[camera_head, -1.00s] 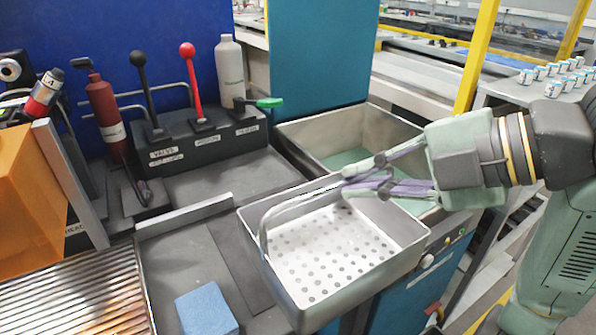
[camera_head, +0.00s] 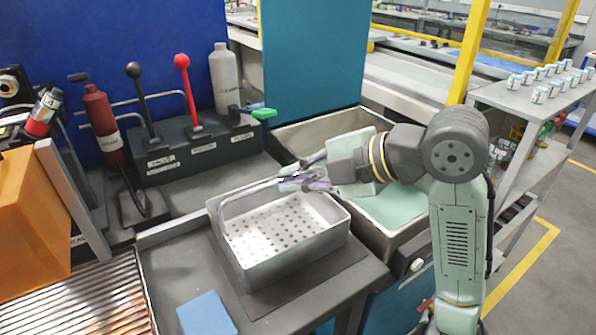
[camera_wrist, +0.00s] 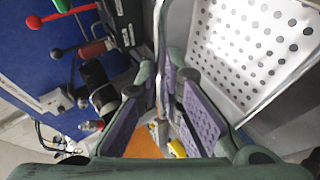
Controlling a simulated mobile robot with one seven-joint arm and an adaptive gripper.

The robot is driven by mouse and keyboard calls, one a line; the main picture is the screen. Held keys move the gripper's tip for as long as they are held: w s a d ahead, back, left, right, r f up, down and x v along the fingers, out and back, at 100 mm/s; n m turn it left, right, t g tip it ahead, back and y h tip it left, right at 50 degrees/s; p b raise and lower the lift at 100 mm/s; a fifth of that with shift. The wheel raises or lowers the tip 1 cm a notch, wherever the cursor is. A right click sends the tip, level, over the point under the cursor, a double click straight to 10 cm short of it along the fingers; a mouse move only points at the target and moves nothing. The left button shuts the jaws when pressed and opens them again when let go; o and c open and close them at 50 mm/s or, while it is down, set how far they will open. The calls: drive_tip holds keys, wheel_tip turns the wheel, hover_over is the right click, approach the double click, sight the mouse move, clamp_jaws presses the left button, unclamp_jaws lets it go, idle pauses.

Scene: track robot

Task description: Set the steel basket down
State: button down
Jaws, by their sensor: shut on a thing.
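The steel basket (camera_head: 300,257) is an open metal box with a perforated floor and a raised bar handle (camera_head: 240,196). In the head view it is upright over a dark mat on the grey bench; it looks on the mat or very close above it, and I cannot tell which. My gripper (camera_head: 292,180) is shut on the handle, reaching in from the right. In the wrist view the handle runs between the finger pads of my gripper (camera_wrist: 160,88), and the basket (camera_wrist: 262,50) fills the upper right.
A sink-like metal tub (camera_head: 402,236) with a green bottom lies right of the basket. Behind stand a lever box (camera_head: 195,155), a red bottle (camera_head: 103,125) and a grey bottle (camera_head: 224,80). A blue block (camera_head: 206,314) lies at the front left, near a ribbed tray (camera_head: 85,300).

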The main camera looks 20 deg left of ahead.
drive_tip(key=c, duration=1.7)
unclamp_jaws()
drive_tip(key=shift+d, duration=0.1)
drive_tip(key=b+v, duration=0.2)
drive_tip(key=v, duration=0.9)
drive_tip(key=shift+s+d+r, duration=0.15)
drive_tip(key=shift+d+r, duration=0.05)
drive_tip(key=shift+d, duration=0.1)
